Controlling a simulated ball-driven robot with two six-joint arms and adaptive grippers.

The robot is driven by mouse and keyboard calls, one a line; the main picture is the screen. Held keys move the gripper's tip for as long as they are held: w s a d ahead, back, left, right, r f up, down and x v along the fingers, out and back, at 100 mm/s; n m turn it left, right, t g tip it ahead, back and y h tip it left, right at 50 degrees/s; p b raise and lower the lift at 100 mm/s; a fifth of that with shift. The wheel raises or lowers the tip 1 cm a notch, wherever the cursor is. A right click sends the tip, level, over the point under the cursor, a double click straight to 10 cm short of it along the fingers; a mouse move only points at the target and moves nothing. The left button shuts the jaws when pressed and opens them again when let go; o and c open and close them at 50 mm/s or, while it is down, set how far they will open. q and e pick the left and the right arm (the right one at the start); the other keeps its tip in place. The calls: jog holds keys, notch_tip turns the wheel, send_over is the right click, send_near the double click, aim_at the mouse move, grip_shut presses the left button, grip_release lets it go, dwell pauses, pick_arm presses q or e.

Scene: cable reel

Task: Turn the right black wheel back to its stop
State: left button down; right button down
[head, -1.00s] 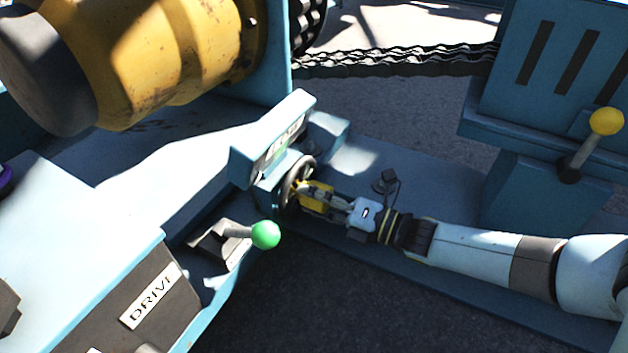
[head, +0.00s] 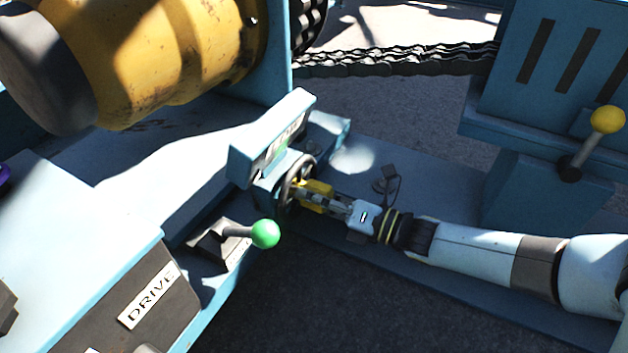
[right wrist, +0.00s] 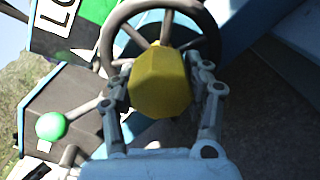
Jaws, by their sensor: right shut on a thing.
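The black wheel (head: 299,181) is mounted on the side of a blue housing, below a raised blue box with a label. My right gripper (head: 308,194) comes in from the right and is shut on the wheel's yellow hub knob (right wrist: 160,85). In the right wrist view the dark rim and spokes of the wheel (right wrist: 152,10) show behind the knob. The two gripper fingers (right wrist: 162,95) lie on either side of the knob. My left gripper is not seen.
A green-knobbed lever (head: 265,234) stands left of and below the wheel, near the DRIVE panel (head: 150,297). A yellow-knobbed lever (head: 606,120) is at the right. A heavy chain (head: 400,60) runs behind, beside the yellow drum (head: 170,60). Dark floor lies in front.

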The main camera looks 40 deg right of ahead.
jog(key=c, duration=0.5)
grip_release()
jog(key=v, duration=1.2)
jog(key=shift+f, duration=0.1)
jog(key=shift+c, duration=0.6)
